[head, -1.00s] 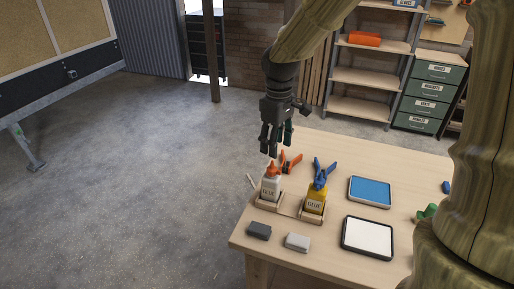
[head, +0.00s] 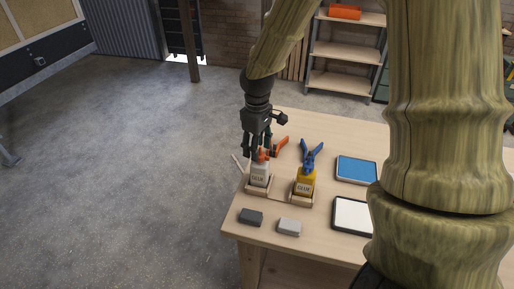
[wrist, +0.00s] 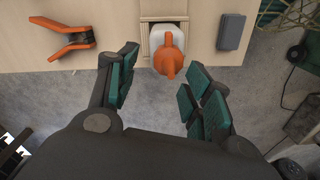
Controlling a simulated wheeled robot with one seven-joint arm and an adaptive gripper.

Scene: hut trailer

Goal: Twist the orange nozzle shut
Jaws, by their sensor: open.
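The orange nozzle (wrist: 169,56) tops a white glue bottle (head: 259,174) that stands upright in a wooden holder (head: 258,189) near the table's left edge. In the wrist view the nozzle's fin points toward my gripper (wrist: 157,88). My gripper is open and empty, its fingers spread to either side of the nozzle's line. In the head view my gripper (head: 257,150) hangs just above the white bottle and partly covers the nozzle. I cannot tell from the frames whether a finger touches it.
Dark (head: 251,217) and light (head: 289,227) blocks lie in front. A blue tray (head: 357,170) and a white pad (head: 352,214) lie right.

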